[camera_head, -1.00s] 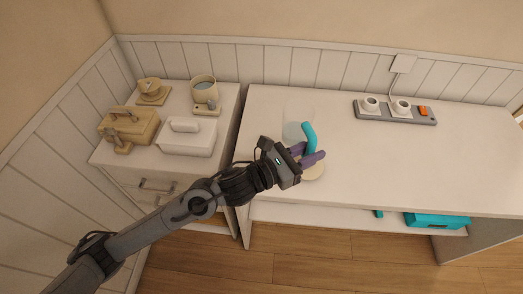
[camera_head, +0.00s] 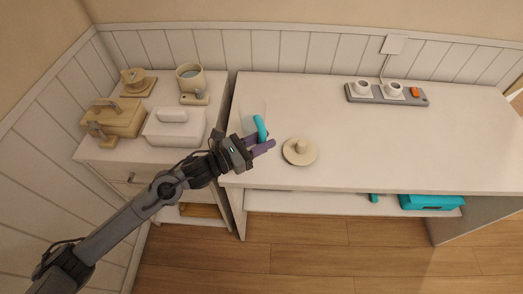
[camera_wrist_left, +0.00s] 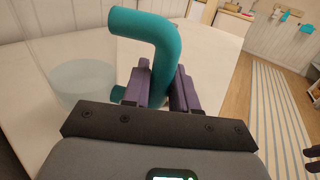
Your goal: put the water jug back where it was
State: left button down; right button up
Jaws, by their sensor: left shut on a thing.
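The water jug has a clear body, faint in the head view, and a teal handle (camera_head: 261,129). My left gripper (camera_head: 262,147) has its purple fingers shut on the handle, near the front left of the white table (camera_head: 400,150). In the left wrist view the bent teal handle (camera_wrist_left: 160,45) stands between the fingers (camera_wrist_left: 160,88). The clear jug body (camera_wrist_left: 82,80) is left of them and looks upright. I cannot tell whether its base touches the table. A round beige lid with a knob (camera_head: 299,153) lies to the right of my gripper. My right gripper does not show in the head view.
A white drawer cabinet (camera_head: 125,172) at the left bears a mug (camera_head: 189,77), a white lidded box (camera_head: 175,128) and wooden boxes. A power strip (camera_head: 386,95) lies at the table's back. A teal box (camera_head: 430,202) sits on the lower shelf. The table's right is clear.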

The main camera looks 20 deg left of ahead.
pick_arm(q)
jog(key=shift+a+f+b, duration=0.15)
jog(key=shift+f+b, duration=0.55)
jog(key=shift+f, duration=1.3)
jog(key=shift+f, duration=0.15)
jog(key=c, duration=0.9)
grip_release()
